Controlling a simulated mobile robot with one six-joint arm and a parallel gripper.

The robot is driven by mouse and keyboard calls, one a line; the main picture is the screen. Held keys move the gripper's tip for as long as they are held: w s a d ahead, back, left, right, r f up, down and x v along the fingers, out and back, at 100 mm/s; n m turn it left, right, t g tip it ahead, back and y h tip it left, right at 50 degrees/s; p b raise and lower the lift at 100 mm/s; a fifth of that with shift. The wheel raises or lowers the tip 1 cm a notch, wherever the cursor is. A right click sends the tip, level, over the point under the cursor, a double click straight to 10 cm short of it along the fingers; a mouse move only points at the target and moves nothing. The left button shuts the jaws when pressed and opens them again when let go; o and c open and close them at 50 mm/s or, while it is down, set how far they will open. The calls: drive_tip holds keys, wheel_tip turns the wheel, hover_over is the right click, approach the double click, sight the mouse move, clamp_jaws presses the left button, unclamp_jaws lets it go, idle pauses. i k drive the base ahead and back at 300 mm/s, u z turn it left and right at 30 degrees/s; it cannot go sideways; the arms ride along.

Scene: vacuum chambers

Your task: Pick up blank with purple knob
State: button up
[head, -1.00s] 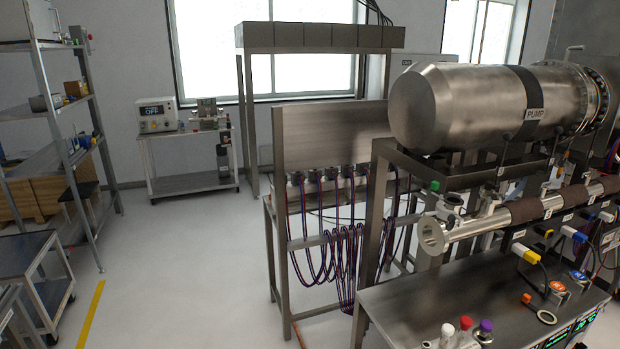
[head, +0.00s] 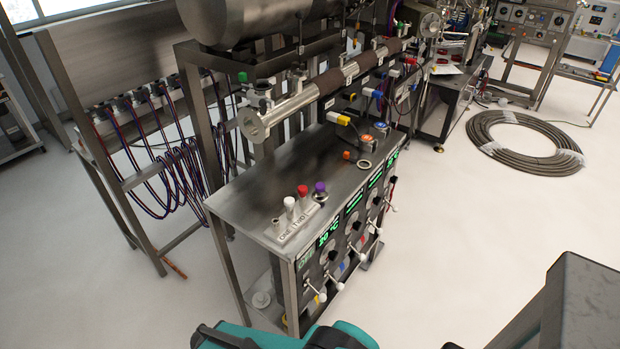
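The blank with the purple knob (head: 320,188) stands upright on the metal bench top (head: 262,188), near its front edge. Its knob is a short purple cylinder above a silvery round base. A red-knobbed piece (head: 302,191) and a white-knobbed piece (head: 289,204) stand close to its left, by a small labelled holder (head: 292,229). I cannot tell whether the purple one touches this holder. My gripper is not in view. Teal and dark parts at the bottom edge and lower right seem to be my own body.
A flanged metal pipe (head: 300,97) runs above the back of the bench. A ring (head: 365,164) and an orange piece (head: 346,155) lie farther right. Handles (head: 337,285) jut from the front panel. Open floor lies to the right, with a coiled hose (head: 525,142) beyond.

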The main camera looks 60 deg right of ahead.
sight(320, 195)
drive_tip(key=u, duration=0.1)
drive_tip(key=k, duration=1.35)
drive_tip(key=z, duration=1.2)
drive_tip(key=i, duration=1)
drive_tip(key=u, duration=0.05)
